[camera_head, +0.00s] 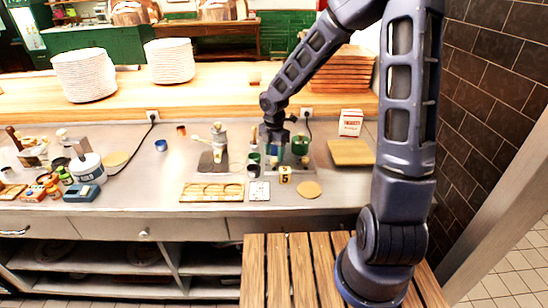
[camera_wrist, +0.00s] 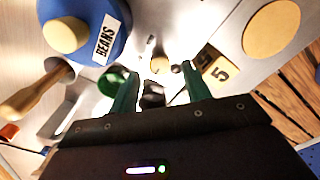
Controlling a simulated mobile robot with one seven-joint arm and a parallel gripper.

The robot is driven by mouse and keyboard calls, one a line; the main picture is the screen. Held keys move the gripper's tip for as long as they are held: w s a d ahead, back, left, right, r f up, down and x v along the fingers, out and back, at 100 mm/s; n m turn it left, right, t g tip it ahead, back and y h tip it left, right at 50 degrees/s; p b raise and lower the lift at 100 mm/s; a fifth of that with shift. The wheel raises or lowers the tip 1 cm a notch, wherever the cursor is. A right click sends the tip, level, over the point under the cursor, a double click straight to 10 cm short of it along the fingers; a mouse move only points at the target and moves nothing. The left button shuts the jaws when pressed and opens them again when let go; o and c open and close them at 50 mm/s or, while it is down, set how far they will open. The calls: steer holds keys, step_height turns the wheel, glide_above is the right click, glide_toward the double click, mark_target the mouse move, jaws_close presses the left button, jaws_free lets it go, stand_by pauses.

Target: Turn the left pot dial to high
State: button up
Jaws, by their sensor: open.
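A two-pot unit stands on the metal counter, with a green pot (camera_head: 300,145) at its right in the head view. A blue pot labelled BEANS (camera_wrist: 85,30) is at the upper left of the wrist view; in the head view my arm's end largely covers that spot. My gripper (camera_wrist: 160,72) is open, its two green fingers pointing down at the front of the unit. Small dark knob-like parts (camera_wrist: 153,95) show between the fingers, in strong glare. I cannot tell which is the left pot dial, how it is turned, or whether a finger touches it.
A yellow number 5 card (camera_wrist: 216,70) stands close by the right finger. A round tan mat (camera_head: 309,189) lies on the counter, and a wooden board (camera_head: 351,152) lies to the right. A wooden tray (camera_head: 212,192) and a grey juicer-like device (camera_head: 216,150) are to the left.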

steer(key=shift+f, duration=1.15)
steer(key=c, duration=1)
